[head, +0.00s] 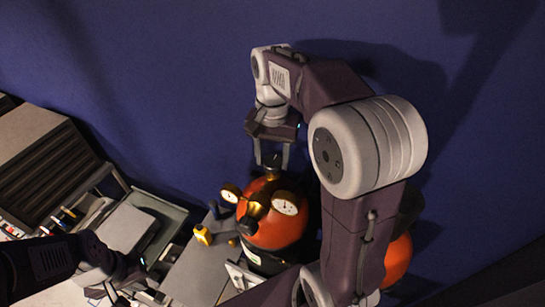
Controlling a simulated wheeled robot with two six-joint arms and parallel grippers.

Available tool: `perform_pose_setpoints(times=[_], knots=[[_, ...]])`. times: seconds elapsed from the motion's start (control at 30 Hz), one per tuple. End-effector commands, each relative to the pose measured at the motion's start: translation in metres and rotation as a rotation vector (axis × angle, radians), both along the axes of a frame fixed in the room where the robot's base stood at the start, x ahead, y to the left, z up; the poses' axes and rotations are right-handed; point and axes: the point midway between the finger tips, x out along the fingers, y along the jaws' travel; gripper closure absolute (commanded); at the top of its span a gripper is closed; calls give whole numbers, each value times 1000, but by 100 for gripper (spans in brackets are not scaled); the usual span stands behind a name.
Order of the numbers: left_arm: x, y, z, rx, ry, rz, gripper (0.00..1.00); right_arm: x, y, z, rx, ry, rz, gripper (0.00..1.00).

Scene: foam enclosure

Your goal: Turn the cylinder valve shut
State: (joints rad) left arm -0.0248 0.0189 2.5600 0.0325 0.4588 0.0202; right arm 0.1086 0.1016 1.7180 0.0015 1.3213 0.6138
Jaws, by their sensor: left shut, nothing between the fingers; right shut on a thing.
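The orange cylinder (278,233) stands upright below the middle of the head view, with brass fittings and two round gauges, one at the left (231,193) and one at the right (287,206). The dark valve knob (272,160) is at its top. My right gripper (271,157) points down from above and is shut on the valve knob, with a finger on each side of it. The fingers partly hide the knob, so its turn angle cannot be told. My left gripper (138,296) is at the lower left, shut and empty, apart from the cylinder.
A second orange cylinder (398,262) is partly hidden behind my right arm. A grey tray (172,213) and a bench (196,272) with a yellow item (203,235) are left of the cylinder. A slatted case (45,165) stands farther left. The blue wall (160,90) behind is bare.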

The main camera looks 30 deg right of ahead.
Motion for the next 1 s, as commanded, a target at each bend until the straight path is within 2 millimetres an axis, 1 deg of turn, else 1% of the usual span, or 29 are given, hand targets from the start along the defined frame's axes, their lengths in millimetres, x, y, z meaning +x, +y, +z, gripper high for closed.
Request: perform_pose_setpoints(times=[0.1, 0.13, 0.17, 0.2, 0.47, 0.57, 0.67, 0.8, 0.9, 1.0], knots=[[0, 0, 1, 0, 0, 0, 100, 2, -1, 3, -4, -12, -1, 92], [0, 0, 1, 0, 0, 0, 100, 2, -1, 3, -4, -12, -1, 49], [0, 0, 1, 0, 0, 0, 100, 2, -1, 3, -4, -12, -1, 40], [0, 0, 1, 0, 0, 0, 100, 2, -1, 3, -3, -11, -1, 30], [0, 0, 0, 0, 0, 0, 100, 1, 0, 1, -1, -4, 0, 30], [0, 0, -2, 0, 0, 0, 100, 1, 0, 4, -1, -4, 0, 30], [0, 0, -6, 0, 0, 0, 100, 2, -1, 17, -2, -8, 0, 30], [0, 0, -12, 0, 0, 0, 100, 2, -1, 48, -2, -10, 0, 30], [0, 0, -12, 0, 0, 0, 100, 2, -1, 68, -2, -8, 0, 30], [0, 0, -11, 0, 0, 0, 100, 2, -1, 83, -1, -7, 0, 30]])
